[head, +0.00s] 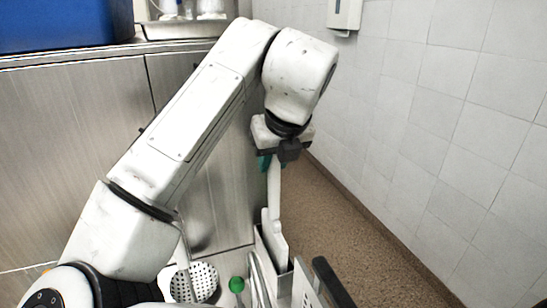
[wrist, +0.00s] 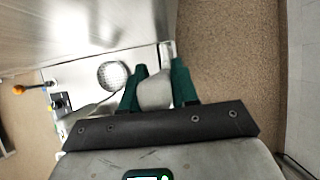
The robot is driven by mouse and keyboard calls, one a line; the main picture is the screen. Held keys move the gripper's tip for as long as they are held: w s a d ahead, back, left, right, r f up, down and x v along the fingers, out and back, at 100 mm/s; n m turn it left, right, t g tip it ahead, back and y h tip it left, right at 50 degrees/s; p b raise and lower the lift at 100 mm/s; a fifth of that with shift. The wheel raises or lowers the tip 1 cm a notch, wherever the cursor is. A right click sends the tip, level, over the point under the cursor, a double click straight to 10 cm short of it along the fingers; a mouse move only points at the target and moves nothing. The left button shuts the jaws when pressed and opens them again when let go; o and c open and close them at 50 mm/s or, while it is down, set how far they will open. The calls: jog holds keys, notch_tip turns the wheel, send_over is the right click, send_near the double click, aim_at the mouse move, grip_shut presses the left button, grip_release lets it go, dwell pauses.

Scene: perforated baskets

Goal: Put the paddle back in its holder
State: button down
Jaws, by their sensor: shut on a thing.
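The white paddle (head: 273,190) hangs almost upright below my gripper (head: 271,162). My gripper is shut on the top of its handle. In the wrist view my gripper's green fingers (wrist: 161,84) stand on both sides of the pale handle (wrist: 154,93). The paddle's wide lower part is at the narrow metal holder (head: 265,265), and its lower end appears to be inside the holder's opening. The holder's walls hide the paddle's lower end, so I cannot tell how deep it sits.
A perforated ladle (head: 203,281) and a green-tipped utensil (head: 237,285) are left of the holder. A steel cabinet (head: 75,150) stands behind at left. A tiled wall (head: 440,110) is at right, with brown floor (head: 340,225) between.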

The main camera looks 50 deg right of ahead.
jog(key=c, duration=0.8)
grip_release()
jog(key=v, duration=1.1)
jog(key=shift+p, duration=0.35)
jog(key=shift+a+f, duration=0.1)
